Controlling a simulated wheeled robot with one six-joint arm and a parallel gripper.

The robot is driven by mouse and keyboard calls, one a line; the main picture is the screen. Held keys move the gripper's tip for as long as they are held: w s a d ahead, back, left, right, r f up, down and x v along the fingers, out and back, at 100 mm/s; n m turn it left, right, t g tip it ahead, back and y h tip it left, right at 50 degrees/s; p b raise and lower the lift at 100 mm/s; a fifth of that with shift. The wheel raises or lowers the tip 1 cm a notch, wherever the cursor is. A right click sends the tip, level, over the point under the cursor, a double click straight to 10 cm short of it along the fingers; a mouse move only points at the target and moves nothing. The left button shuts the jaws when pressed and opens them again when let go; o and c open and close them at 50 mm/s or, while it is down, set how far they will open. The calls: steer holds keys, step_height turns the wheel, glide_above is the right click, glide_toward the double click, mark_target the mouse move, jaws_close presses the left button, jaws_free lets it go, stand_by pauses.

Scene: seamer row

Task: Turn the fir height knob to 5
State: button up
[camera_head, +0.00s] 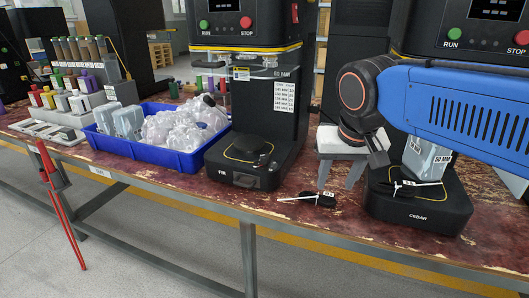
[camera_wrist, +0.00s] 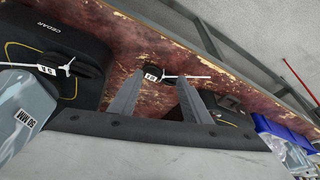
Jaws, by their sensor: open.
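The fir machine (camera_head: 265,120) stands mid-picture in the head view, with FIR on its base and a dark grey piece (camera_head: 245,180) at the base's front. I cannot read a knob setting there. A small black piece (camera_head: 318,199) with a white label and a thin white rod lies on the table between the fir and cedar bases. It also shows in the wrist view (camera_wrist: 154,73), between and beyond my fingertips. My gripper (camera_head: 337,186) is open and empty, pointing down above the table right of the fir base. Its two grey fingers show in the wrist view (camera_wrist: 156,80).
The cedar base (camera_head: 420,208) is at right, with a similar black piece and rod (camera_head: 405,187) and a grey block marked 50 MM (camera_head: 428,158). A blue bin (camera_head: 190,158) of clear bags stands left of fir. A red rod (camera_head: 62,205) leans by the table's front edge.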

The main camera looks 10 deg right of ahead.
steer(key=w+a+r+m, duration=0.2)
steer(key=w+a+r, duration=0.7)
steer(key=m+h, duration=0.2)
glide_toward(265, 155)
steer(key=x, duration=0.8)
steer(key=shift+w+d+f, duration=0.1)
steer(key=shift+w+f, duration=0.05)
steer(key=c, duration=1.1)
